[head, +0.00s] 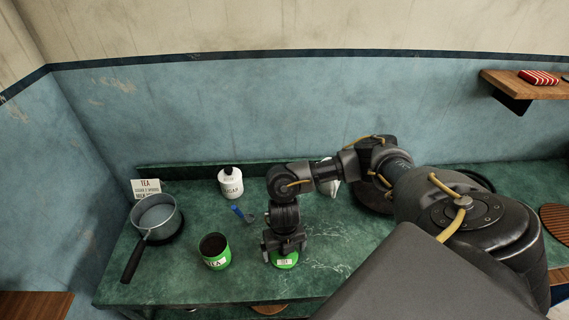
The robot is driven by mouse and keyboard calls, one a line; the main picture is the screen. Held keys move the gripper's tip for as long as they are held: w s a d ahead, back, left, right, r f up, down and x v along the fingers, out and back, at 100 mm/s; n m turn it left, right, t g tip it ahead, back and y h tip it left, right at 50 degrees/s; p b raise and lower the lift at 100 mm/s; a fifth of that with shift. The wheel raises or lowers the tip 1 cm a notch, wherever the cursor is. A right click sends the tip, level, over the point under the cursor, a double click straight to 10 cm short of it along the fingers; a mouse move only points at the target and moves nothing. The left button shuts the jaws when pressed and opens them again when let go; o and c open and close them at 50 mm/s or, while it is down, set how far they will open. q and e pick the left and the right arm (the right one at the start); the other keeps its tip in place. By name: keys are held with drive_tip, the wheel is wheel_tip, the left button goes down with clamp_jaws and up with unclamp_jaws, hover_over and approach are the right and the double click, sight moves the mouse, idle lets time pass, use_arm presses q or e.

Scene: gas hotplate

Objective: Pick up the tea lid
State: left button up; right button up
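The green tea lid (285,262) with a small white label shows at the counter's front middle, directly below my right gripper (284,250). The gripper points down and hides the lid's far part and top. I cannot tell whether its fingers touch the lid or how far apart they are. The open green tea canister (216,262) stands upright to the left of the lid, with dark contents and a TEA label. My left gripper is not in view.
A grey saucepan (158,214) with a dark handle sits at the left. A white sugar jar (230,183) and a blue-handled tool (238,212) lie behind the canister. A TEA card (146,187) stands at the back left. My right arm covers much of the right side.

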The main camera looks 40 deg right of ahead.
drive_tip(key=c, duration=1)
drive_tip(key=shift+o, duration=0.2)
drive_tip(key=shift+s, duration=0.1)
drive_tip(key=shift+r, duration=0.15)
drive_tip(key=shift+c, duration=0.6)
drive_tip(key=shift+r+b, duration=0.3)
drive_tip(key=shift+r, duration=0.05)
clamp_jaws()
drive_tip(key=r, duration=0.3)
drive_tip(key=shift+s+d+r, duration=0.15)
drive_tip(key=shift+s, duration=0.05)
drive_tip(key=s+d+r+p, duration=0.1)
drive_tip(key=s+r+p, duration=0.2)
drive_tip(key=s, duration=0.3)
drive_tip(key=s+d+r+p, duration=0.1)
drive_tip(key=s+r+p, duration=0.1)
drive_tip(key=s+r, duration=0.3)
drive_tip(key=shift+s+d+r+p, duration=0.25)
drive_tip(key=shift+s+r+p, duration=0.15)
drive_tip(key=shift+s, duration=0.7)
